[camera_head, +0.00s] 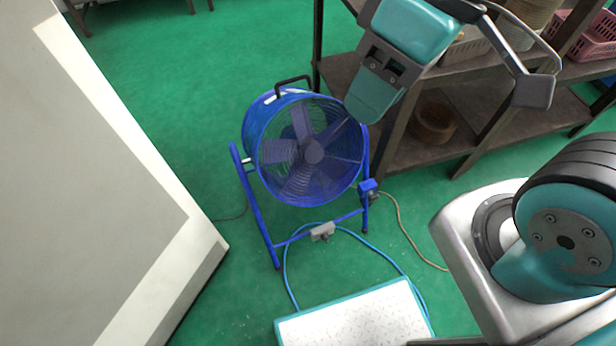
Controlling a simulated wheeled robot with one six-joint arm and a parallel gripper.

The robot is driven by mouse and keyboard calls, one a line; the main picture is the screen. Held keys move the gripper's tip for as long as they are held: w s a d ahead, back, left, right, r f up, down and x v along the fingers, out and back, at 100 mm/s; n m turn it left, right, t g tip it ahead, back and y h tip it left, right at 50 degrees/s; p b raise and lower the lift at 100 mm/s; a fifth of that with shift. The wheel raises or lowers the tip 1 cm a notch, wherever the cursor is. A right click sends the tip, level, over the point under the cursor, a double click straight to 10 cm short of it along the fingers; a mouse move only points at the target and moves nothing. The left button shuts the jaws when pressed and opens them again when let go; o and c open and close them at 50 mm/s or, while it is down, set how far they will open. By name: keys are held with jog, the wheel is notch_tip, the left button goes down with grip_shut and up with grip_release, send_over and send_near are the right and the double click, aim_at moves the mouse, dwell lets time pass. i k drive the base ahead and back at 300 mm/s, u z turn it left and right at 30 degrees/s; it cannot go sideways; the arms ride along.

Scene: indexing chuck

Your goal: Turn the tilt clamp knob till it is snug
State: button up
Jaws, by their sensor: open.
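A blue drum fan (313,152) with a wire guard and a black top handle sits tilted in a blue tubular stand (254,212). A small pale fitting (248,160) shows at the drum's left pivot. The right pivot is partly hidden by my gripper, and I cannot make out a clamp knob clearly there. My teal gripper (366,112) hangs down from the top, its tip overlapping the fan's upper right rim in the picture. It appears empty; I cannot tell whether it touches the fan. A small blue box (368,186) sits on the stand's right leg.
A dark metal shelf (400,155) with baskets and a brown coil (433,122) stands behind right. A large pale panel (110,190) fills the left. A white-topped, teal-edged platform (360,322) lies in front.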

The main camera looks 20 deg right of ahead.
aim_at(372, 198)
jog(key=k, duration=0.5)
jog(key=z, duration=2.4)
jog(key=k, duration=0.25)
jog(key=z, duration=0.05)
